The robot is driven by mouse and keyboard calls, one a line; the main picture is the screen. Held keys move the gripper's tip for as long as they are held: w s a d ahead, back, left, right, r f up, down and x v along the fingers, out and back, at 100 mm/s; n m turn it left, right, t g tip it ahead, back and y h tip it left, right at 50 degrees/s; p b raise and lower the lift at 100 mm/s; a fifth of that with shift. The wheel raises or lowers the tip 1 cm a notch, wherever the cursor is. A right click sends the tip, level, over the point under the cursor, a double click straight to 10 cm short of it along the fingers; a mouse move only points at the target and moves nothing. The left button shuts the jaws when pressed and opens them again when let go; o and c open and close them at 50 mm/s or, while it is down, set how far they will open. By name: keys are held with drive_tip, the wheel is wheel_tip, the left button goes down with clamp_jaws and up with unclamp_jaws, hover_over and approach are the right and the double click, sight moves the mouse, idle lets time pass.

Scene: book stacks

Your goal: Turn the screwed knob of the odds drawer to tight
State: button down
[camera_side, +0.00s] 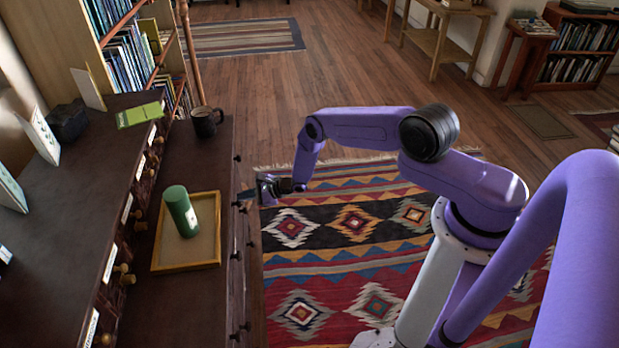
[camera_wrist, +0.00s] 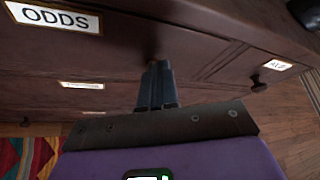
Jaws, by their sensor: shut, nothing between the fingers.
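The odds drawer (camera_wrist: 110,45) is a dark wooden front in the wrist view, marked by an ODDS label (camera_wrist: 52,17) at the upper left. My gripper (camera_wrist: 157,66) is shut, its two dark fingers together and pointing at the drawer front. A small dark brown shape at the fingertips may be the odds drawer's knob, but the fingers mostly hide it, and I cannot tell whether they touch it. In the side view my gripper (camera_side: 246,194) is at the front edge of the dark cabinet (camera_side: 170,310), above the rug.
Another knob (camera_wrist: 258,85) and label (camera_wrist: 277,65) are to the right in the wrist view. On the cabinet stand a green cylinder (camera_side: 180,210) in a wooden-rimmed tray (camera_side: 188,268) and a dark mug (camera_side: 206,122).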

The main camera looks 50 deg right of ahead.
drive_tip(key=shift+d, duration=0.1)
idle(0.3)
drive_tip(key=s+d, duration=0.4)
drive_tip(key=shift+s+r, duration=0.25)
drive_tip(key=shift+r, duration=0.1)
idle(0.3)
drive_tip(key=w+a+f, duration=0.2)
drive_tip(key=w+a, duration=0.1)
drive_tip(key=a, duration=0.3)
idle(0.9)
drive_tip(key=shift+d, duration=0.15)
idle(0.5)
